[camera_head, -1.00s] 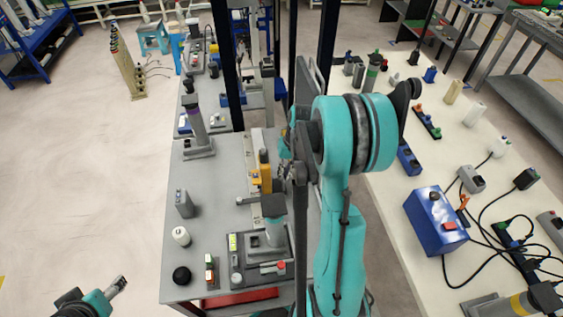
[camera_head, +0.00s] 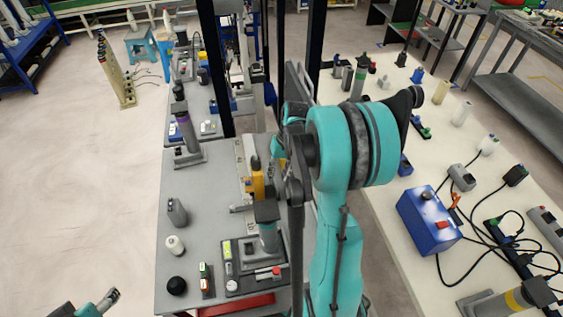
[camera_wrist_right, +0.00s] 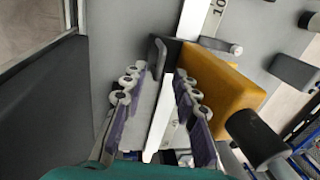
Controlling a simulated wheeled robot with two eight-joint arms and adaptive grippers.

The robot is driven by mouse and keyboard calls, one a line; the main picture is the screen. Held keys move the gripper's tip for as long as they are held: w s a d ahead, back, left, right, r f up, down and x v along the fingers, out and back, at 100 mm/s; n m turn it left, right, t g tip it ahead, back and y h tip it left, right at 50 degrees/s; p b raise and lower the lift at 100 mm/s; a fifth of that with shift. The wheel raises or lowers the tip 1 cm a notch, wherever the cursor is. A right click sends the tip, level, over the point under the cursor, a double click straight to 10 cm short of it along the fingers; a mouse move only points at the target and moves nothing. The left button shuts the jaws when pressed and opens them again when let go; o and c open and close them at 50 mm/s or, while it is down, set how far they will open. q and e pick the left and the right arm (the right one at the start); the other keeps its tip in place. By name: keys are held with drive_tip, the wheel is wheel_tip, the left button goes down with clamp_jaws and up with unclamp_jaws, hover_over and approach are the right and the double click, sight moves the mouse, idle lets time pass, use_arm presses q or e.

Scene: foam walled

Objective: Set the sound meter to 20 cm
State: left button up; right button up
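The yellow-orange block (camera_head: 257,182), which looks like the sound meter on its rail, stands on the grey table. In the right wrist view the yellow block (camera_wrist_right: 228,82) has a dark end plate and sits over a white ruler strip (camera_wrist_right: 196,18) marked "10". My right gripper (camera_head: 279,146) is beside and above the block, mostly hidden by its own arm. Its two purple-padded fingers (camera_wrist_right: 168,112) are apart, with a pale strip visible between them. The right finger overlaps the block; contact is unclear. My left gripper (camera_head: 112,295) is low at the left, away from the table.
A grey stand (camera_head: 268,232) on a dark base is in front of the block. A grey device (camera_head: 177,211), white cylinder (camera_head: 175,245) and black knob (camera_head: 177,285) stand at the left. Dark upright posts (camera_head: 216,70) rise behind. A white table (camera_head: 385,205) is at the right.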

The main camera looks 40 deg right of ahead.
wheel_tip(320, 180, up, 9)
drive_tip(key=d, duration=0.1)
drive_tip(key=shift+s+d, duration=0.25)
drive_tip(key=shift+s, duration=0.2)
drive_tip(key=shift+a+f, duration=0.1)
drive_tip(key=shift+f, duration=0.05)
